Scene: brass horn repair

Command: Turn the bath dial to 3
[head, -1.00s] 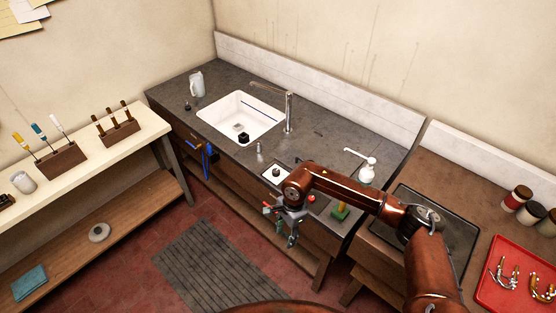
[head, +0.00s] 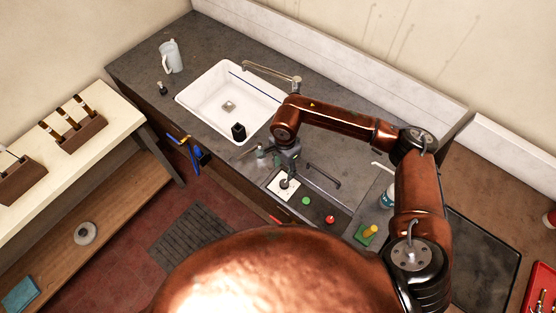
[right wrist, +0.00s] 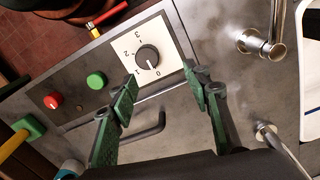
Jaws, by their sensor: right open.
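The bath dial (right wrist: 147,57) is a dark round knob on a white square plate (right wrist: 166,33) marked 0, 1, 2 and 3. Its pale pointer line appears to point toward the 0. In the head view the plate (head: 274,187) lies on the counter near its front edge, with the dial partly hidden by my gripper. My right gripper (right wrist: 160,87) is open, its two green-padded fingers apart and empty. The fingertips show just below the dial in the right wrist view. In the head view my right gripper (head: 287,172) is over the dial; contact cannot be told. My left gripper is not in view.
A green button (right wrist: 96,81) and a red button (right wrist: 53,101) sit beside the plate. A dark bar handle (head: 322,178) is behind them. The white sink (head: 215,104) with its tap (head: 272,72) is to the left. A yellow-handled green block (head: 366,235) stands at right.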

